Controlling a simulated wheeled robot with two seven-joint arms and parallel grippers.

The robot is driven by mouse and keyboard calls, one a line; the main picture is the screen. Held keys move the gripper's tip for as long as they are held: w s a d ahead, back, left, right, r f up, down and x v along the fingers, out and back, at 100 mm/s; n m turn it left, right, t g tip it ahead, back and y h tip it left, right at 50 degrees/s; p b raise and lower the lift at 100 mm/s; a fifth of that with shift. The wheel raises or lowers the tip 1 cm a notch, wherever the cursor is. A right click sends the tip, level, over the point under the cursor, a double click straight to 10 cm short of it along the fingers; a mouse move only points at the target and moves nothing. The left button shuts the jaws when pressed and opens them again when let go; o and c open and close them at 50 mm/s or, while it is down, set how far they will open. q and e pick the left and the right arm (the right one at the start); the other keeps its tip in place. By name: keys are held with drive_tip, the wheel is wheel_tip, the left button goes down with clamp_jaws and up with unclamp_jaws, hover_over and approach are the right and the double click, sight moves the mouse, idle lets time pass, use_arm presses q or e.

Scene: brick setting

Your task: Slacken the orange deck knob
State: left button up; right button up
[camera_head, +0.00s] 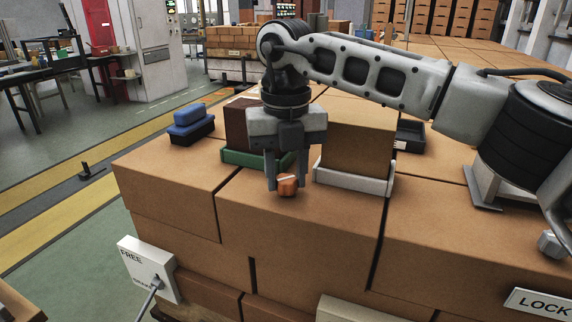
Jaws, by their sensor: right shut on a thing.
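The orange deck knob (287,187) is a small orange piece with a pale mark on its top, low over the front part of the brown brick stack. My right gripper (287,182) points down from above and is shut on the knob, one finger on each side. My right arm reaches in from the right. My left gripper is not in view.
Behind the gripper, a green tray (236,159) holds a dark brown block (238,126), and a white tray (348,182) holds a brown block (357,135). A blue-topped black box (191,128) stands at left. A FREE sign (143,262) and a LOCK sign (537,304) flank the front.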

drive_tip(key=shift+r+n, duration=0.15)
drive_tip(key=shift+n, duration=0.85)
drive_tip(key=n+p, duration=0.1)
drive_tip(key=n, duration=0.2)
drive_tip(key=shift+n, duration=0.3)
drive_tip(key=n+p, duration=0.1)
drive_tip(key=n, duration=0.1)
drive_tip(key=shift+n, duration=0.4)
drive_tip(key=n, duration=0.5)
drive_tip(key=shift+p, duration=0.4)
drive_tip(key=n, duration=0.5)
drive_tip(key=shift+n+p, duration=0.35)
drive_tip(key=shift+n, duration=0.05)
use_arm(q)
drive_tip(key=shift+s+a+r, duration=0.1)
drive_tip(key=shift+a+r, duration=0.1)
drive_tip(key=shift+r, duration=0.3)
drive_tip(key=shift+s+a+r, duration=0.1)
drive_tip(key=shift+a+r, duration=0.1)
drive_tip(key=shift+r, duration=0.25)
use_arm(e)
drive_tip(key=n, duration=0.6)
drive_tip(key=shift+w, duration=0.1)
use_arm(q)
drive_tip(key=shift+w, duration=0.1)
